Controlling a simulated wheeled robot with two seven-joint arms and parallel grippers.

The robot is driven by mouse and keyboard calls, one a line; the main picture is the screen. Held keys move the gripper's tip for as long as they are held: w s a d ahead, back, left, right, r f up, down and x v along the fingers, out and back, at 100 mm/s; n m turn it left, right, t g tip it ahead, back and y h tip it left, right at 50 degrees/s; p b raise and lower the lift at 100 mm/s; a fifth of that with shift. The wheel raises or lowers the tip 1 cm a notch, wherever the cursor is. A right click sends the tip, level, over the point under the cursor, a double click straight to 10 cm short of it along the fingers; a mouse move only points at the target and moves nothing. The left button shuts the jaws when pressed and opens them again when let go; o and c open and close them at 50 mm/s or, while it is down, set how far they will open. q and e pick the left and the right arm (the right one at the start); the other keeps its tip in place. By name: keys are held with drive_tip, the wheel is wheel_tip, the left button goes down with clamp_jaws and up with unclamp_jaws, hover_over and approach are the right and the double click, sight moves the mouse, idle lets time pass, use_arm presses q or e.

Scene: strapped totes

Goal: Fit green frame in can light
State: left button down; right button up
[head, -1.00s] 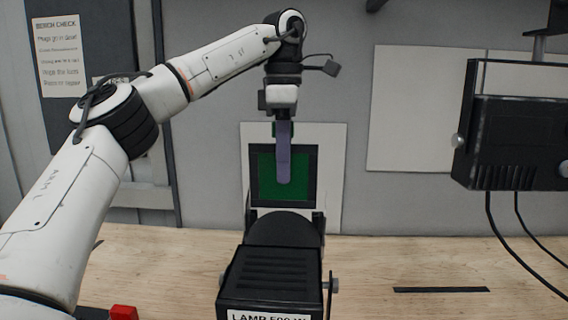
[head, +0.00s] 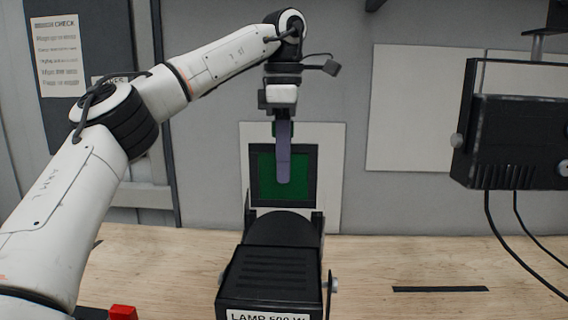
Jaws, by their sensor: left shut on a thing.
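The green frame (head: 303,178), a green sheet with a dark square border, stands upright just behind the front of the can light (head: 268,275). The can light is a black lamp with a "LAMP 500 W" label, on the bench. My left gripper (head: 283,180) points down from above, shut on the green frame at its top, with one purple-grey finger lying over the near face of the sheet. The far finger is mostly hidden. The frame's lower edge is close to the lamp's front brackets; I cannot tell whether it is seated in them. My right gripper is not in view.
Another black lamp (head: 518,140) hangs at the right with cables running down. A white panel (head: 332,150) stands behind the frame. A red block (head: 123,312) is at the lower left. The wooden bench (head: 400,260) is clear at right, except for a dark strip (head: 440,289).

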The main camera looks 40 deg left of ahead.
sight(284, 192)
use_arm(q)
drive_tip(key=shift+f+b, duration=1.95)
drive_tip(key=shift+f, duration=1.1)
drive_tip(key=shift+r, duration=0.2)
drive_tip(key=shift+r+p, duration=1.45)
drive_tip(key=shift+p, duration=0.25)
drive_tip(key=shift+r, duration=0.3)
drive_tip(key=shift+r+p, duration=0.3)
drive_tip(key=shift+r, duration=0.75)
drive_tip(key=shift+f+b, duration=1.85)
drive_tip(key=shift+f, duration=1.05)
